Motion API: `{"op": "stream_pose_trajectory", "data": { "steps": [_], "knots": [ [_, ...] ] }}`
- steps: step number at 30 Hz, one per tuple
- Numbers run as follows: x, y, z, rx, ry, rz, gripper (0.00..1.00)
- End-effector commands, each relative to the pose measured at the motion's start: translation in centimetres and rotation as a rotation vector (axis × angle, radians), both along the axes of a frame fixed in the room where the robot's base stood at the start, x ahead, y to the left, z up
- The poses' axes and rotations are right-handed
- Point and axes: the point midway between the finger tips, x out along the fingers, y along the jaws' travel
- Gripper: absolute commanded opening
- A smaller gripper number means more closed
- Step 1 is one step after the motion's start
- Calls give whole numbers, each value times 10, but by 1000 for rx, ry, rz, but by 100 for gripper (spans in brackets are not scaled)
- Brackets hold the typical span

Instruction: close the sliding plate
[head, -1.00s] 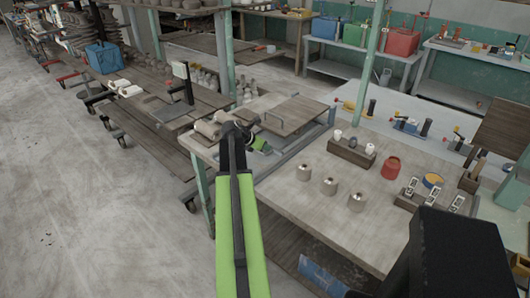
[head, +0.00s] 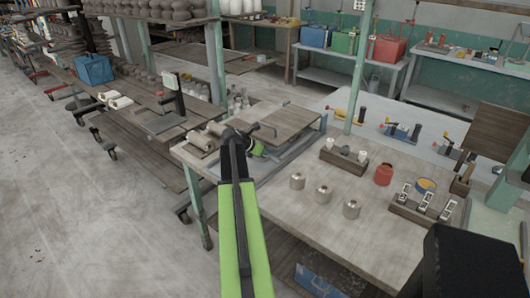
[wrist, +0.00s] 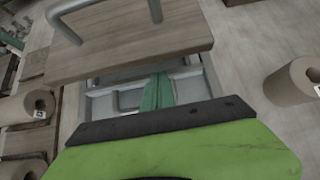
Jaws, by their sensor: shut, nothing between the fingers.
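The sliding plate (head: 290,121) is a flat brown wooden board on a grey metal frame at the far left end of the worktable. In the wrist view the plate (wrist: 130,52) fills the upper part, with a bent grey metal handle (wrist: 158,8) on top. Below its near edge lies an uncovered stretch of the metal frame (wrist: 195,85), with a green strip (wrist: 158,92) inside. My gripper (head: 258,149) is shut and empty, beside the plate's near left side in the head view. I cannot tell whether it touches the plate; its fingertips are not clear in the wrist view.
Tan rolls (head: 203,139) lie left of my gripper; another roll (wrist: 293,80) lies at right in the wrist view. Several metal weights (head: 324,195), a red jar (head: 384,174) and wooden holders (head: 343,160) stand on the table (head: 290,215). Bare tabletop lies between.

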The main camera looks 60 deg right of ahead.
Motion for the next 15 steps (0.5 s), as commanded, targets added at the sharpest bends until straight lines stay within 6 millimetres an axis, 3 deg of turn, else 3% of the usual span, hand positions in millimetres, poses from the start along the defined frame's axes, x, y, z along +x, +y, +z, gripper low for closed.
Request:
{"op": "stream_pose_trajectory", "data": {
  "steps": [9,15],
  "knots": [
    [8,53,54,3,-4,3,0],
    [12,73,67,3,-4,-1,0]
  ]
}}
